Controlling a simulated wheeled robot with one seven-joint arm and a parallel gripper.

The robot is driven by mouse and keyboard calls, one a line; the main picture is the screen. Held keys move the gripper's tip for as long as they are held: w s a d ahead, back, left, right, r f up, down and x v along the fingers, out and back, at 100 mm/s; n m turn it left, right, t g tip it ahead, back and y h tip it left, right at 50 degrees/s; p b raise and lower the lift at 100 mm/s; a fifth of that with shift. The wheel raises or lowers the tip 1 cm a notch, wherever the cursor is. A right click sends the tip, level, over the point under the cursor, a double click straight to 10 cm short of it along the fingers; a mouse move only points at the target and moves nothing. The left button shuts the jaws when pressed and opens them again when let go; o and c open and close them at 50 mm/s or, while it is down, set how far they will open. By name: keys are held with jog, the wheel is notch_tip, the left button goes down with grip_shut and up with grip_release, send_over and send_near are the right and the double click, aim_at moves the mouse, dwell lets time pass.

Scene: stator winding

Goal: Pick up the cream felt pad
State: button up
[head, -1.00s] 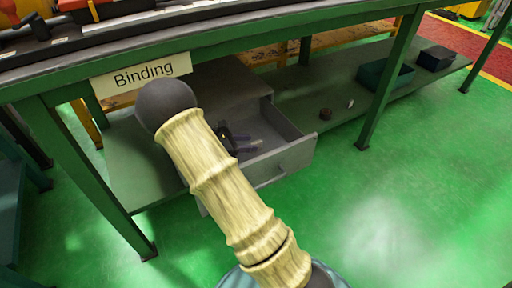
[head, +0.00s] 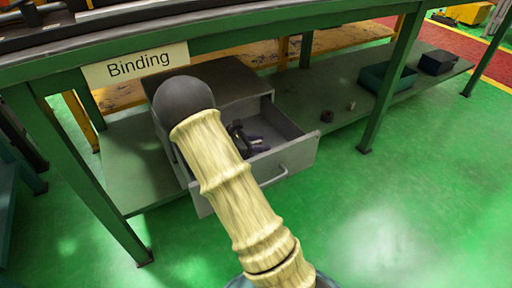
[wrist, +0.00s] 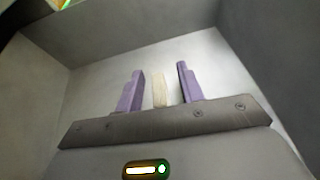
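The cream felt pad (wrist: 159,90) is a small pale upright strip in the wrist view, lying inside the open grey drawer (head: 290,160). My gripper (wrist: 160,88) is open, with its two purple fingers on either side of the pad. Gaps show between the pad and both fingers, so neither appears to touch it. In the head view my gripper (head: 258,144) is down inside the drawer. The pad cannot be made out there.
Drawer walls (wrist: 265,55) rise close around my gripper. The drawer unit stands on the lower shelf (head: 135,165) of a green bench, below a "Binding" sign (head: 136,65). A small dark round item (head: 326,116) and teal bin (head: 386,78) are to the right.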

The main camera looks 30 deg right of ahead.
aim_at(259, 141)
grip_shut()
notch_tip(259, 141, up, 10)
jog(key=p, duration=0.6)
jog(key=shift+p, duration=0.35)
dwell(0.4)
